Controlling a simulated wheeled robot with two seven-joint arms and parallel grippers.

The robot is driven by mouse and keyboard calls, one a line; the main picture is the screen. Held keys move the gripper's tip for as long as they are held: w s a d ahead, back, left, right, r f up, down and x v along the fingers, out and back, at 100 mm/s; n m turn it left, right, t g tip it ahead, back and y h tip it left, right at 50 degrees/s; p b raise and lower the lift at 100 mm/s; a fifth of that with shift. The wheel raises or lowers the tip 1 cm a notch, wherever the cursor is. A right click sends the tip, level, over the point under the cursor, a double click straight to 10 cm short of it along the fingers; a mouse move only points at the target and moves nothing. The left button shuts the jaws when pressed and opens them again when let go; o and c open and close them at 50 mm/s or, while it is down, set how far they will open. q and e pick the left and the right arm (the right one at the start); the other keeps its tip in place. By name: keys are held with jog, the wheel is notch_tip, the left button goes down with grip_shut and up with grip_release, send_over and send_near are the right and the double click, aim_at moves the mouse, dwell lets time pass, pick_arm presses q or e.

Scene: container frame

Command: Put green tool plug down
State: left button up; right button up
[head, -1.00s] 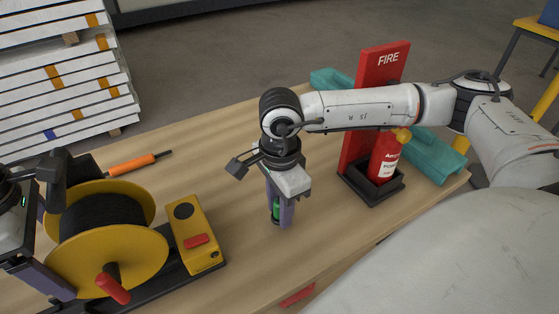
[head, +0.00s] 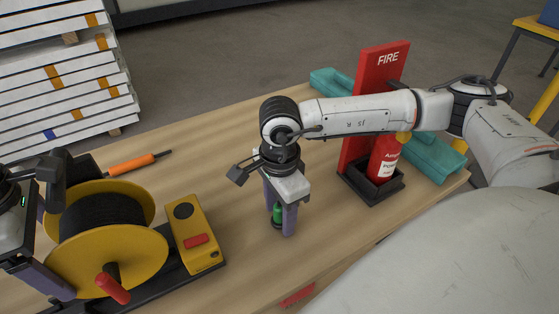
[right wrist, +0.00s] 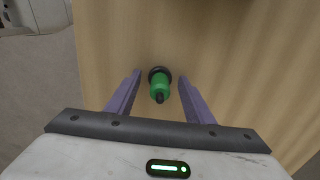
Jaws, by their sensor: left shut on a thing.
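The green tool plug (head: 277,213) stands upright on the wooden table (head: 225,165), its black end down. In the right wrist view the plug (right wrist: 160,88) sits between the two purple fingers, with a gap on each side. My right gripper (head: 279,220) is open around the plug, pointing down; it also shows in the right wrist view (right wrist: 160,77). My left gripper (head: 50,282) is at the left edge, shut on the yellow cable reel (head: 130,262); its exact contact is partly hidden.
A yellow box (head: 194,233) with a red button is beside the reel. An orange-handled screwdriver (head: 132,164) lies behind. A red fire stand (head: 370,105) with an extinguisher (head: 386,160) and a teal tray (head: 440,160) are at right. The table between box and plug is clear.

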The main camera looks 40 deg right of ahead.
pick_arm(q)
jog(key=shift+r, duration=0.1)
pick_arm(e)
notch_tip(320, 180, up, 13)
jog(key=shift+r, duration=0.15)
dwell(0.3)
pick_arm(q)
jog(key=o, duration=2.1)
